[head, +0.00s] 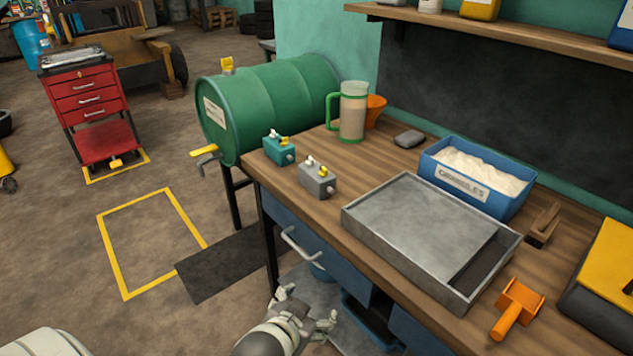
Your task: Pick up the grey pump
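The grey pump (318,179) is a small boxy unit with a yellow cap and a white fitting on top. It stands on the wooden workbench (377,210) near its left front edge, just right of a similar teal pump (279,149). One gripper (307,309), light grey, is at the bottom centre, in front of the bench and apart from the grey pump. Its fingers are spread with nothing between them; its arm comes up from the bottom edge, and I take it to be my left. No second gripper shows.
A grey metal tray (366,217) lies right of the pump. Behind are a green-handled jug (353,112), an orange funnel (375,108) and a blue bin (452,186) of white granules. An orange scoop (517,308) lies at the right front.

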